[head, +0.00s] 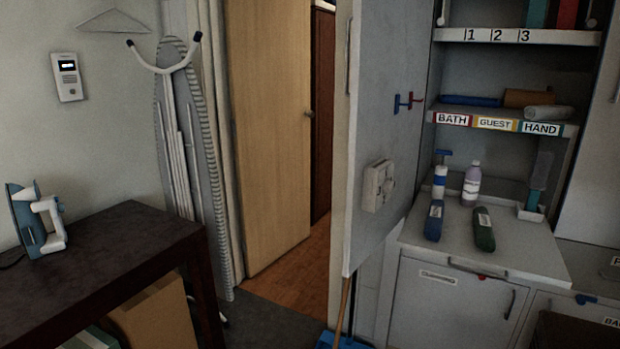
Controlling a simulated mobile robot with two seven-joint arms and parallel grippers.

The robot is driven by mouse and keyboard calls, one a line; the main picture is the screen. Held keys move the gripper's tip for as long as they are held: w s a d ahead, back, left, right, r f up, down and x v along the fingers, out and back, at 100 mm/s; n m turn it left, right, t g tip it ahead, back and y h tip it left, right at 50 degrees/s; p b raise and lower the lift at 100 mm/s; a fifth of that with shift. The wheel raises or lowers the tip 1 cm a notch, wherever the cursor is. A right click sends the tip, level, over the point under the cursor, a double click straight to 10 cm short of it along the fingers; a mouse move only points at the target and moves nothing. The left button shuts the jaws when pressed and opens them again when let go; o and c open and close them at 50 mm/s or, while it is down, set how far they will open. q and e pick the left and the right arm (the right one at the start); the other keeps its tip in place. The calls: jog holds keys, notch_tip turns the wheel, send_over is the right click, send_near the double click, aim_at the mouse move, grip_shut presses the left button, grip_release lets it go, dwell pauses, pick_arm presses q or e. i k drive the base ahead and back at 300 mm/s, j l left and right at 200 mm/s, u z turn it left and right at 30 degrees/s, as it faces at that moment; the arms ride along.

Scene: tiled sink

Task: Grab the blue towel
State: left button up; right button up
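A blue rolled or folded cloth (470,101), which looks like the blue towel, lies on the middle shelf (440,108) of the cabinet at the right. It sits behind the BATH label, at the left end of the shelf. A brown cloth (528,97) and a grey rolled cloth (550,113) lie to its right on the same shelf. Neither of my grippers shows in the head view.
An open grey door (385,130) with hooks stands left of the shelves. Bottles, including a white one (472,184), stand on the counter (460,240) below. A dark table (110,245) with an iron (35,225) is at the left. An ironing board (185,140) leans behind it.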

aim_at(433, 227)
jog(key=i+l+z, duration=0.15)
jog(key=i+l, duration=0.25)
jog(key=i+l+z, duration=0.15)
jog(key=i+l, duration=0.15)
jog(key=i, duration=0.15)
jog(key=i+l+z, duration=0.15)
jog(key=i+l, duration=0.15)
jog(key=i, duration=0.1)
